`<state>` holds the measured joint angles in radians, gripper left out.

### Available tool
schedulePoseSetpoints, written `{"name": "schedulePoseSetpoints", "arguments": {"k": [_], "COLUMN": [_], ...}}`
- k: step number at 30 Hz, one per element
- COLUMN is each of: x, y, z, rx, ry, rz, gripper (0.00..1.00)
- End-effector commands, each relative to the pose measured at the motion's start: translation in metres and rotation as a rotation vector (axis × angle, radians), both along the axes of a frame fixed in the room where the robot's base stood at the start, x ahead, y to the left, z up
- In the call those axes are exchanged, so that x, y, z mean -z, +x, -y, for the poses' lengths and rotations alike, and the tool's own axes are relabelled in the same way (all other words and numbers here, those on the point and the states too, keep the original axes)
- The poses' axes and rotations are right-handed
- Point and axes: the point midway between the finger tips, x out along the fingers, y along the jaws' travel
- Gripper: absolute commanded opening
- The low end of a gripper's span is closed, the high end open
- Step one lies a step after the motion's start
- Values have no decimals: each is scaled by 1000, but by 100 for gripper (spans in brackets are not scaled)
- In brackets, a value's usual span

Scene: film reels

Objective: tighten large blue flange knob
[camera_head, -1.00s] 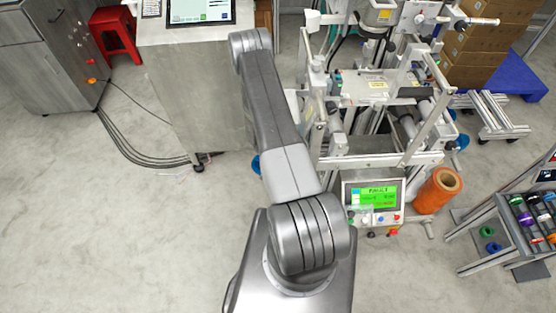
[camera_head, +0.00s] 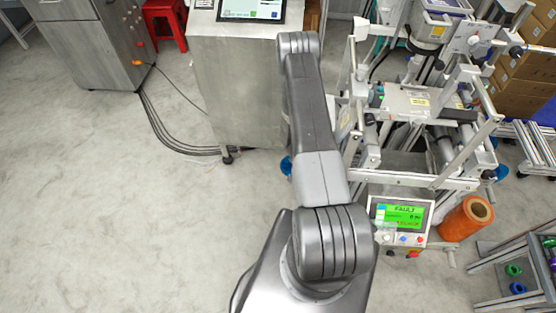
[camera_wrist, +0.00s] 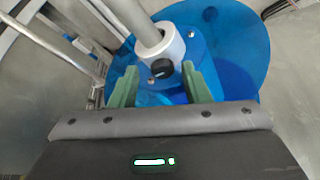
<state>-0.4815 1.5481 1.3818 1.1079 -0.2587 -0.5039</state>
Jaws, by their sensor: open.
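In the wrist view, a large blue flange (camera_wrist: 232,45) fills the upper middle, with a bright metal shaft running up from its centre to the upper left. A silver collar sits on the shaft, and a black knob (camera_wrist: 160,69) with a light mark faces me. My gripper (camera_wrist: 159,72) is open, its two green fingers pointing at the flange with the knob between their tips. There appear to be gaps between knob and fingers; contact is not clear. In the head view, only an edge of the blue flange (camera_head: 286,165) shows beside my arm, and my gripper is hidden.
The metal machine frame (camera_head: 437,183) stands right of my arm, with a green screen (camera_head: 402,213) reading FAULT. An orange roll (camera_head: 465,219) stands beside the screen. A steel cabinet (camera_head: 243,90) is behind and left, with cables on the floor. The left floor is open.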

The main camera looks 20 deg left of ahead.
Motion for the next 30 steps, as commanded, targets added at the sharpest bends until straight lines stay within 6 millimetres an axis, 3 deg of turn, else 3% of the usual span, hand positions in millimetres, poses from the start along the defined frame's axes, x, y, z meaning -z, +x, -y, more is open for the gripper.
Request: {"name": "schedulePoseSetpoints", "arguments": {"k": [30], "x": [5], "y": [3], "z": [2], "rx": [-262], "ry": [2], "rz": [1], "gripper": [45]}}
